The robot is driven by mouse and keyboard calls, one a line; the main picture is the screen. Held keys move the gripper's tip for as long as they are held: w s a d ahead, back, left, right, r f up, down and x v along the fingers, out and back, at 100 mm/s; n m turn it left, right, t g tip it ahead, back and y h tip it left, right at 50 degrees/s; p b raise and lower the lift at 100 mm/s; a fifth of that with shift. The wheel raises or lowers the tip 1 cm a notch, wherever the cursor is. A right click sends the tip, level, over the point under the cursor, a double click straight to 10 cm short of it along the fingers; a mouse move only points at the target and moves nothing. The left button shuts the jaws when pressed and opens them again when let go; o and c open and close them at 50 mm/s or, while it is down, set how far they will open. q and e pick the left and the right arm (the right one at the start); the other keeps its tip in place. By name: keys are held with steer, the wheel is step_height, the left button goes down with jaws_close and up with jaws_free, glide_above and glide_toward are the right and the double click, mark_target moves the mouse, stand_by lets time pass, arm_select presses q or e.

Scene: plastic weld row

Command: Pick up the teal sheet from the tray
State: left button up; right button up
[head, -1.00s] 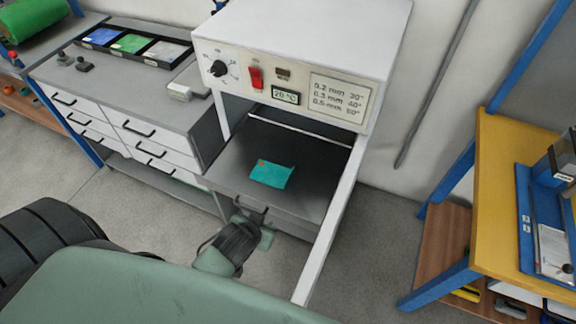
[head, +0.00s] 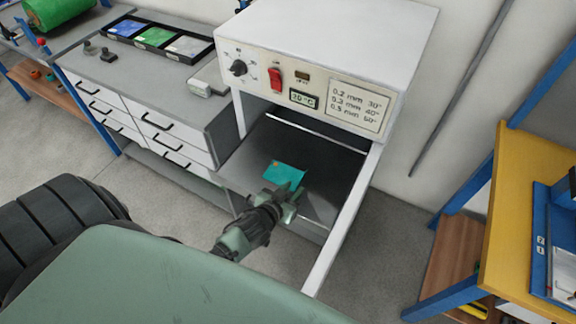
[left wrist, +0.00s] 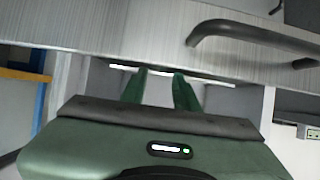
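The teal sheet (head: 285,173) lies flat on the dark tray (head: 320,185) of the white oven-like unit, with a small orange mark near its left corner. My left gripper (head: 284,192) is at the sheet's near edge and covers part of it; I cannot tell whether it touches. In the left wrist view the two green fingers of this gripper (left wrist: 159,80) stand apart with nothing seen between them. The sheet does not show clearly there. My right gripper is not in view.
The white unit (head: 325,35) overhangs the back of the tray, and a white post (head: 345,225) stands on its right. A dark handle (left wrist: 250,35) shows in the left wrist view. A drawer cabinet (head: 150,125) stands left, a yellow table (head: 510,200) right.

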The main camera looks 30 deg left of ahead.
mark_target(300, 181)
arm_select(q)
steer(key=shift+a+x, duration=0.15)
steer(key=shift+x, duration=1.6)
steer(key=shift+a+x, duration=0.15)
steer(key=shift+x, duration=1.6)
steer(key=shift+r, duration=0.1)
steer(key=shift+s, duration=0.1)
jaws_close()
